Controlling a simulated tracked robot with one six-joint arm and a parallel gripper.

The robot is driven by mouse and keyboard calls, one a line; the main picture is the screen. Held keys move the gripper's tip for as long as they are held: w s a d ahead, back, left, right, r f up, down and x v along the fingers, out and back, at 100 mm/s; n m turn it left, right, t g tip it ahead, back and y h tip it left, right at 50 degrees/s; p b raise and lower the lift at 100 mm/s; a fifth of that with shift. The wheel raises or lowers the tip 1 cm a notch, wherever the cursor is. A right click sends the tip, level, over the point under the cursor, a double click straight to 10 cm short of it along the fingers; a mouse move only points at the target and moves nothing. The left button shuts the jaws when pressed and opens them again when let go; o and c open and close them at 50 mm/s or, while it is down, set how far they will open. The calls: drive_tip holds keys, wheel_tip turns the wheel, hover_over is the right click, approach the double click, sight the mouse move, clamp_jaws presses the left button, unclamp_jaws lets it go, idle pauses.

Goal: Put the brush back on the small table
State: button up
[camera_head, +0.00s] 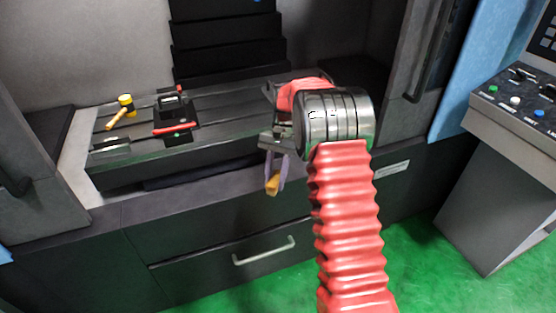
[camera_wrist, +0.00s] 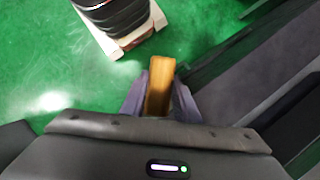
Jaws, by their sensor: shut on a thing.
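My gripper (camera_head: 276,168) hangs in front of the machine's front edge, above the drawer front. Its two purple-grey fingers are shut on the brush (camera_head: 272,186), of which a tan, wood-coloured end sticks out below the fingertips. In the wrist view the brush (camera_wrist: 159,80) is a tan block between the fingers of my gripper (camera_wrist: 160,95), pointing away from the camera. The rest of the brush is hidden by the gripper, so I cannot see its bristles. I cannot make out the small table in either view.
The machine's slotted dark bed (camera_head: 225,130) carries a yellow-headed hammer (camera_head: 125,104), a red-handled tool (camera_head: 174,128) and a dark block (camera_head: 111,145). A drawer handle (camera_head: 264,251) sticks out below. A control console (camera_head: 500,150) stands right. Green floor (camera_head: 415,260) is open between.

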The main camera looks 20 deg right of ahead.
drive_tip(key=s+a+f+n+h, duration=0.1)
drive_tip(key=s+a+f+n, duration=0.2)
drive_tip(key=f+n, duration=0.1)
drive_tip(key=s+a+f+n+g+h, duration=0.1)
drive_tip(key=s+a+f+n+h, duration=0.1)
drive_tip(key=s+a+f+n, duration=0.2)
wheel_tip(320, 180, down, 3)
drive_tip(key=shift+a+f, duration=0.15)
drive_tip(key=shift+a, duration=0.15)
drive_tip(key=shift+s, duration=0.1)
